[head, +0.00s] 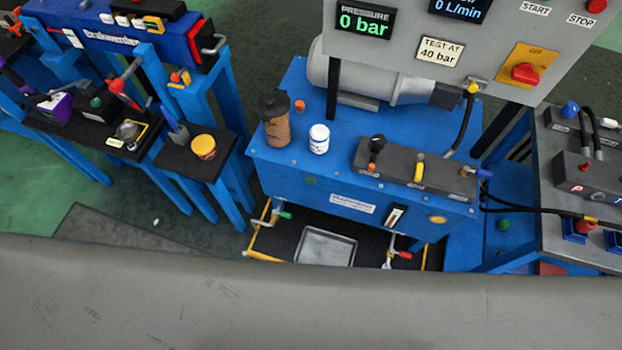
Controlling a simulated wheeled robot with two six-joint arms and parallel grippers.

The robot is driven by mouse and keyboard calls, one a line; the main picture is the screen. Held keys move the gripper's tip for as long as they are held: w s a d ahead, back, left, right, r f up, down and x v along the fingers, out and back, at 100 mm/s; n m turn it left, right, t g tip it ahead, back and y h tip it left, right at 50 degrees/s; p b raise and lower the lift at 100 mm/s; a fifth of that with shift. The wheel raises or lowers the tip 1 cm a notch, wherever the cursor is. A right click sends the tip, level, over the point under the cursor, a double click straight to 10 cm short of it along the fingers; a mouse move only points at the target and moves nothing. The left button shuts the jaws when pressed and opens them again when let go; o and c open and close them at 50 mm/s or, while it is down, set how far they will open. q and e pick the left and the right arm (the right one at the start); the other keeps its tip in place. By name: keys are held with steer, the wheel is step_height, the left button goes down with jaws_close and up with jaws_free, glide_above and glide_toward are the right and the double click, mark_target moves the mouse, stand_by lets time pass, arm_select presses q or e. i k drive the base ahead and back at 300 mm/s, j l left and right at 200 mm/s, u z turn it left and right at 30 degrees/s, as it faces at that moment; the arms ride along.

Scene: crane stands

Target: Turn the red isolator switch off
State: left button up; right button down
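The red isolator switch (525,73) is a red knob on a yellow plate (520,85). It sits on the grey control panel (400,45) at the upper right of the head view, right of the "TEST AT 40 bar" label. The small lettering on the plate is too blurred to read, so I cannot tell the switch position from it. The panel displays read pressure 0 bar and 0 L/min. Neither of my grippers shows in this view.
A blue bench (290,165) below the panel carries a motor, a brown bottle (276,128), a white jar (319,140) and a dark lever block (415,170). Hoses run right to a grey console (560,180). Blue stands with tools (120,125) are left. A large grey surface fills the foreground.

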mark_target(523, 73)
steer(key=z, duration=0.7)
steer(key=k+l, duration=0.05)
